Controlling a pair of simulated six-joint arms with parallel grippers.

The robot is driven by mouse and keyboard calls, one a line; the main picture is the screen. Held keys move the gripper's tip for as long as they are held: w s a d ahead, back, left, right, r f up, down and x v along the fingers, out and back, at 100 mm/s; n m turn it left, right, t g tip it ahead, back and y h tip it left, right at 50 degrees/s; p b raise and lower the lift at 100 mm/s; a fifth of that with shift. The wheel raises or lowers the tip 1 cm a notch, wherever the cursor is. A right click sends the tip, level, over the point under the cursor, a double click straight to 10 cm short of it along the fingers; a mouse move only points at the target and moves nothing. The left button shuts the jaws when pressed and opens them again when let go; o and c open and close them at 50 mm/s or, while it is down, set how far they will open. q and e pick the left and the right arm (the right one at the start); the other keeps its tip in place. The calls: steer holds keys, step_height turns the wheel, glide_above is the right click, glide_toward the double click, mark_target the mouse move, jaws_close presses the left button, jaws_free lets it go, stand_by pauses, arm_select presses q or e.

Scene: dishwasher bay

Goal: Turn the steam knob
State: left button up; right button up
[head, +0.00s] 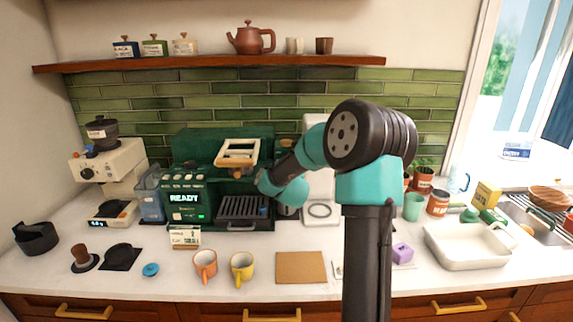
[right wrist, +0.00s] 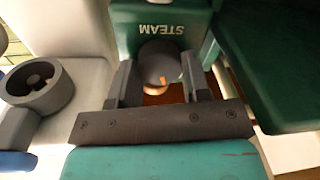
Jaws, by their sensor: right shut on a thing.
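The steam knob (right wrist: 158,62) is a dark round knob with an orange mark, under a green panel with the word STEAM, which reads upside down in the right wrist view. My right gripper (right wrist: 160,76) has one dark finger on each side of the knob and is shut on it. In the head view the knob is hidden behind my right arm, which reaches the right side of the green coffee machine (head: 188,183). The machine's display reads READY. My left gripper is in neither view.
A cream grinder (head: 95,170) stands left of the machine. An orange cup (head: 205,265), a yellow cup (head: 242,268) and a brown mat (head: 300,267) lie in front. A white tray (head: 440,262) is at the right. A wooden shelf (head: 210,61) runs above.

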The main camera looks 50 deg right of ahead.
steer(key=shift+m, duration=1.2)
steer(key=o, duration=0.9)
steer(key=v, duration=1.7)
steer(key=shift+s+a+f, duration=0.1)
steer(key=shift+a, duration=0.15)
